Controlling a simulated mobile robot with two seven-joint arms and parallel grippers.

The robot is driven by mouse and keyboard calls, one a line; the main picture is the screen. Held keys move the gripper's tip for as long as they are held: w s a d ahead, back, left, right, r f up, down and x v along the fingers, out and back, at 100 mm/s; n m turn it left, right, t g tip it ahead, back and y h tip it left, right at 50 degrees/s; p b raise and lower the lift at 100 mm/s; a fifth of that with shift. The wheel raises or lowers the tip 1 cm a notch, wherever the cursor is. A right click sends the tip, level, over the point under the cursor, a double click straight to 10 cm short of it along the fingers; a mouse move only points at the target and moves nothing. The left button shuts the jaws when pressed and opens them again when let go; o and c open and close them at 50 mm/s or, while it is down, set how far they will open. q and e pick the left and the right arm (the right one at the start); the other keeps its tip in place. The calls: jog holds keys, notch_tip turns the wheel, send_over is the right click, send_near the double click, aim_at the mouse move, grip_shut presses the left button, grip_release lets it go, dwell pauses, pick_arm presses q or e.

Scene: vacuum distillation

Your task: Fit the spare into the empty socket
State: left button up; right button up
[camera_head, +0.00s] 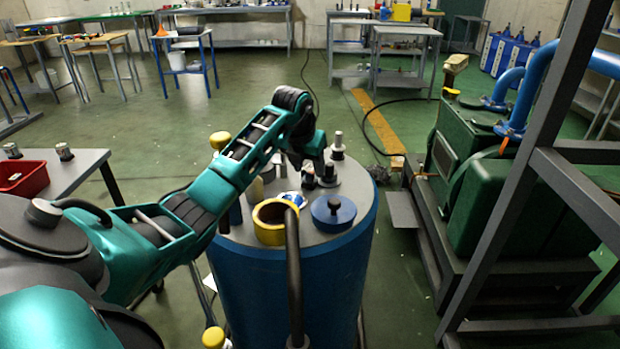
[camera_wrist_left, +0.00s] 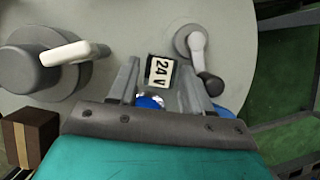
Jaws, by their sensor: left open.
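My left gripper (camera_head: 317,178) is open over the grey top of the blue vessel (camera_head: 300,270). In the left wrist view its fingers (camera_wrist_left: 158,82) stand on either side of a "24 V" label (camera_wrist_left: 161,71), with nothing seen held. A blue-and-white round piece (camera_head: 292,198) is close to the fingers; part of it shows in the wrist view (camera_wrist_left: 150,102), mostly hidden by the gripper. I cannot tell which piece is the spare, and I cannot make out an empty socket. My right gripper is not in view.
The vessel top carries a yellow ring (camera_head: 270,222), a blue round cap (camera_head: 334,212) and a grey upright fitting (camera_head: 338,146). A dark frame (camera_head: 530,150) and green pump (camera_head: 480,185) stand right.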

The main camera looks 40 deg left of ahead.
pick_arm(q)
jog(key=shift+w+f, duration=0.1)
jog(key=shift+f, duration=0.15)
jog(key=shift+c, duration=0.4)
jog(key=c, duration=0.7)
jog(key=shift+c, duration=0.2)
